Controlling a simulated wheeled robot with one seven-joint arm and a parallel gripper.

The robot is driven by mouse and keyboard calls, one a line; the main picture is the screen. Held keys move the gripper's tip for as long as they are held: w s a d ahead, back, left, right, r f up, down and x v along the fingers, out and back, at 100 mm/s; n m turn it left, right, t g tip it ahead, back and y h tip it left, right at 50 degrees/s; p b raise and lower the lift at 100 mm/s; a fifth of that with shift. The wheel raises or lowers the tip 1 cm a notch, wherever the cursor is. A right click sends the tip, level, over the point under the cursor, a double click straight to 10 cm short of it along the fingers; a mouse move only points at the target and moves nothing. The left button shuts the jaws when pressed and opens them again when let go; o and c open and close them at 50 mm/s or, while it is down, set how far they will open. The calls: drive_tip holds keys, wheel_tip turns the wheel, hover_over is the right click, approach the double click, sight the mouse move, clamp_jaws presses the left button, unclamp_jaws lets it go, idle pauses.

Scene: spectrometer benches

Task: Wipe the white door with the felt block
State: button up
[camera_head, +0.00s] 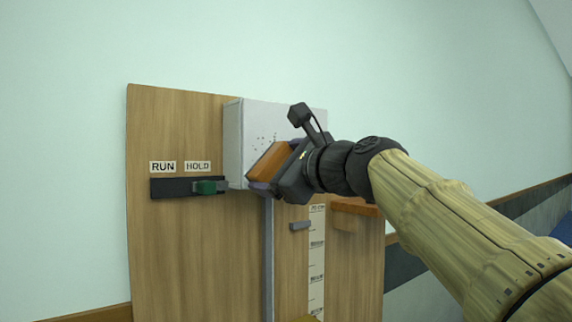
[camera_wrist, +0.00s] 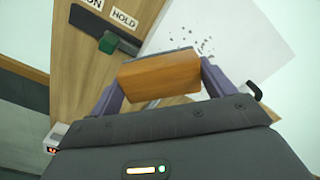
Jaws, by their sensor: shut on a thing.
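The white door (camera_head: 285,115) is the front of a pale box on the upper part of a wooden panel. Dark specks are scattered on it, and they also show on the white door in the wrist view (camera_wrist: 240,40). My gripper (camera_head: 271,164) is shut on the felt block (camera_head: 267,160), an orange-brown block with a thin dark edge on its far side in the wrist view (camera_wrist: 160,76). The block is in front of the door's lower part, tilted. I cannot tell whether it touches the door. My gripper hides the door's lower right part.
Left of the door is a dark slider track with a green knob (camera_head: 207,187) below the HOLD label (camera_head: 197,166). Below the door are a grey vertical rail (camera_head: 269,250), a scale strip (camera_head: 317,255) and a small grey pointer (camera_head: 300,225). An orange-topped ledge (camera_head: 354,206) is at the right.

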drive_tip(key=shift+x, duration=1.1)
drive_tip(key=shift+s, duration=0.4)
drive_tip(key=shift+w, duration=0.25)
drive_tip(key=shift+p+x, duration=0.4)
drive_tip(key=shift+x, duration=0.45)
drive_tip(key=shift+w+d, duration=0.55)
drive_tip(key=shift+d, duration=0.25)
drive_tip(key=shift+w+d, duration=0.55)
drive_tip(key=shift+d, duration=0.25)
